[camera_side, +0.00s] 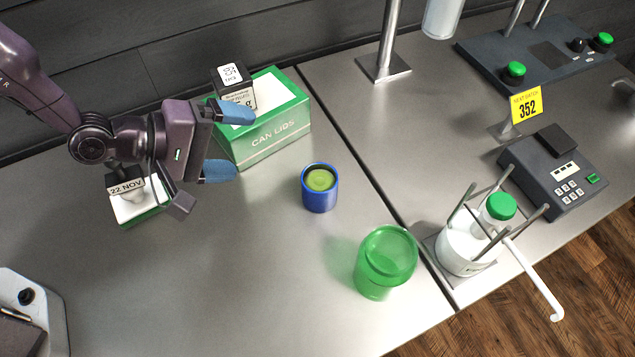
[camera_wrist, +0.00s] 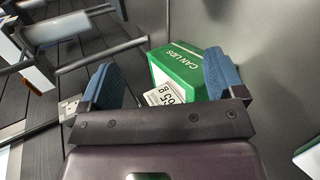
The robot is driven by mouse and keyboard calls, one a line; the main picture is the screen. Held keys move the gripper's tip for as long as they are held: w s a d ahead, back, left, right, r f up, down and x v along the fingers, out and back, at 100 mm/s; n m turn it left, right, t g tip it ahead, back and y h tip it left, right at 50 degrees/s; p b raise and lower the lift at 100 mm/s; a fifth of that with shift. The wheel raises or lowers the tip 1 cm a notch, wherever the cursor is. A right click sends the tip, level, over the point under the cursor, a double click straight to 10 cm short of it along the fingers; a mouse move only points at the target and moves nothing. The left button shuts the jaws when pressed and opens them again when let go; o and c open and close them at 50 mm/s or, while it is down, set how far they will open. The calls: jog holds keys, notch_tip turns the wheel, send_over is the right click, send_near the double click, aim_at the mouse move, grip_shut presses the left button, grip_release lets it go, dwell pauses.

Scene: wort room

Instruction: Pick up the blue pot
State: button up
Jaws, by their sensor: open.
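The blue pot (camera_side: 320,193) stands upright on the steel table, with something green inside its open top. It is right of my gripper (camera_side: 228,142) in the side view and apart from it. My gripper is open, its two blue fingertips spread with nothing held between them. In the wrist view my gripper (camera_wrist: 165,88) points toward the green box, and I cannot make out the blue pot there.
A green can lids box (camera_side: 272,138) with a black labelled block (camera_side: 233,84) is close to my fingers. A translucent green cup (camera_side: 385,262) stands right of the pot. A seam splits the table; farther right are a bottle rack (camera_side: 470,245) and a keypad device (camera_side: 553,172).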

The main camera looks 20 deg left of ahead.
jog(key=s+d+f+n+h, duration=0.1)
jog(key=n, duration=0.1)
jog(key=s+d+f+n+t, duration=0.1)
jog(key=d+f+n, duration=0.1)
jog(key=n, duration=0.1)
jog(key=s+d+f+n+t+h, duration=0.1)
jog(key=d+n, duration=0.1)
jog(key=n, duration=0.1)
jog(key=shift+s+d+f+h, duration=0.25)
jog(key=shift+f+h, duration=0.05)
jog(key=n+t, duration=0.1)
jog(key=n, duration=0.2)
jog(key=s+f+n+t, duration=0.1)
jog(key=n, duration=0.1)
jog(key=s+f+n+t+y, duration=0.1)
jog(key=n+t, duration=0.1)
jog(key=n, duration=0.1)
jog(key=shift+s+d+n, duration=0.25)
jog(key=shift+d+n, duration=0.05)
jog(key=shift+d, duration=0.05)
jog(key=n, duration=0.1)
jog(key=n+t+y, duration=0.1)
jog(key=shift+s+a+f+n, duration=0.15)
jog(key=shift+s+f+n, duration=0.15)
jog(key=shift+s, duration=0.05)
jog(key=shift+w, duration=0.15)
send_near(333, 169)
jog(key=shift+x, duration=4.1)
jog(key=c, duration=1.1)
